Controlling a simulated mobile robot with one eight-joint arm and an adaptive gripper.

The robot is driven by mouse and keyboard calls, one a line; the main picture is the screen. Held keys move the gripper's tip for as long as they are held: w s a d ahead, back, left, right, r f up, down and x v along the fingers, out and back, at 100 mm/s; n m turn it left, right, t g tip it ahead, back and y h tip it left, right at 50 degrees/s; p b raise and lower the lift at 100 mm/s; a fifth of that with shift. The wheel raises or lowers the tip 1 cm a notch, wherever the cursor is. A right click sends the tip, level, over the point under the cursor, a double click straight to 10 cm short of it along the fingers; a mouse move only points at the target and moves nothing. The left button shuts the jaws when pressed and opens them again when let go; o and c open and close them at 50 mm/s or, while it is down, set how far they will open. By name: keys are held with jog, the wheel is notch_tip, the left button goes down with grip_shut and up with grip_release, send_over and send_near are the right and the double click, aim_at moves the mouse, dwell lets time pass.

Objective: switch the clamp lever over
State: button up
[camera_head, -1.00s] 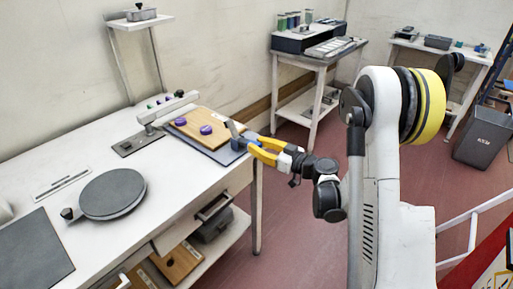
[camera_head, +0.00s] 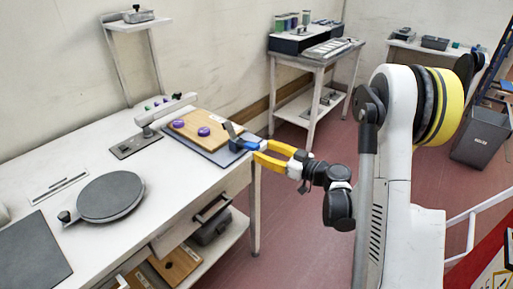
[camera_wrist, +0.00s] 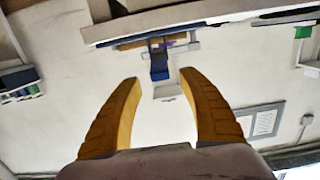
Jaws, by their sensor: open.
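The clamp (camera_head: 243,145) has a blue body and sits at the right front edge of the wooden board (camera_head: 186,125). Its grey lever (camera_head: 230,131) sticks up and leans left. My gripper (camera_head: 258,152) has yellow fingers, is open and empty, and is just right of the clamp. In the wrist view my gripper (camera_wrist: 160,79) spreads on both sides of the blue clamp (camera_wrist: 159,66), which is beyond the fingertips. I see a gap there and no contact. The lever is hard to make out in the wrist view.
Two purple knobs (camera_head: 203,131) stand on the board, with a grey arm fixture (camera_head: 166,110) behind it. A round dark plate (camera_head: 111,196) lies on the white bench (camera_head: 155,212). An open drawer (camera_head: 205,215) juts from the bench front. A side table (camera_head: 317,62) stands behind.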

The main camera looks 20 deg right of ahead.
jog(key=v, duration=0.3)
jog(key=shift+s, duration=0.1)
dwell(0.3)
jog(key=shift+a+r, duration=0.2)
jog(key=shift+a, duration=0.15)
jog(key=s+a+r+m+g+h, duration=0.35)
jog(key=s+a+r+g, duration=0.2)
jog(key=s+a, duration=0.35)
jog(key=s+d+m+h, duration=0.1)
jog(key=s+d+h, duration=0.1)
jog(key=s, duration=0.6)
jog(key=s+d+m+g+h, duration=0.1)
jog(key=s+h, duration=0.3)
jog(key=s, duration=0.5)
jog(key=shift+d+r+m, duration=0.15)
jog(key=shift+d+m, duration=0.2)
jog(key=shift+m, duration=0.3)
